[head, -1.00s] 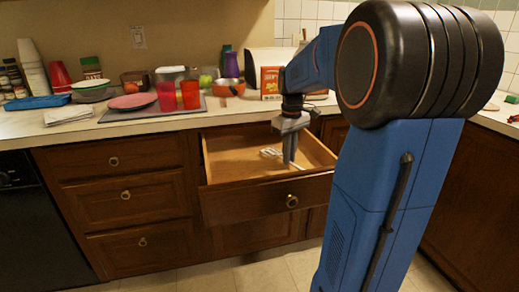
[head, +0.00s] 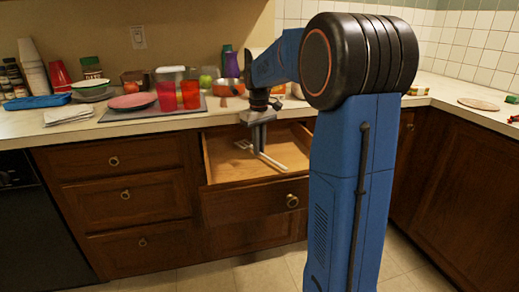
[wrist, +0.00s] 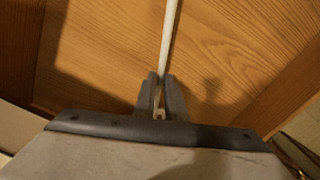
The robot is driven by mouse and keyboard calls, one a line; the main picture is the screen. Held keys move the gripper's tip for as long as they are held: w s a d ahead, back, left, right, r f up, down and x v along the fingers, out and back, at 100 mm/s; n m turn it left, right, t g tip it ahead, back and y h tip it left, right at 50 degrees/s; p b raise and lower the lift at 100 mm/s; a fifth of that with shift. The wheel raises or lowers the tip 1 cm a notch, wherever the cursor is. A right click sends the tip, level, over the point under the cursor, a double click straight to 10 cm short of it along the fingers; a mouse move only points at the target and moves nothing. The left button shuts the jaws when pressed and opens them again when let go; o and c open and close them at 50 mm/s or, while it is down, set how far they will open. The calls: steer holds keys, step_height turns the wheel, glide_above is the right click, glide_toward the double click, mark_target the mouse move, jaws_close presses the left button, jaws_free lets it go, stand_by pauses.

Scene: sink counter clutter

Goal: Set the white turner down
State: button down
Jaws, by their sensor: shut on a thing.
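My gripper (head: 257,148) reaches down into the open drawer (head: 245,199). It is shut on the white turner (head: 273,163), whose pale slim shaft slants down to the right of the fingers in the head view. A pale part left of the fingers seems to be its other end. In the wrist view the turner (wrist: 168,45) runs up from between the fingertips (wrist: 160,98) over the wooden drawer bottom (wrist: 95,45). Whether the turner touches the drawer bottom, I cannot tell.
The drawer's bare wooden bottom has free room around the turner. On the counter above stand red cups (head: 190,95), a pink plate (head: 132,101), stacked cups (head: 36,76) and a folded cloth (head: 68,115). The drawer walls surround my gripper.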

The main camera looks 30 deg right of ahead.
steer(key=shift+s+f, duration=0.15)
steer(key=shift+f, duration=0.25)
steer(key=shift+f, duration=0.1)
steer(key=c, duration=1.8)
jaws_free()
step_height(320, 180, up, 12)
steer(key=shift+s, duration=0.1)
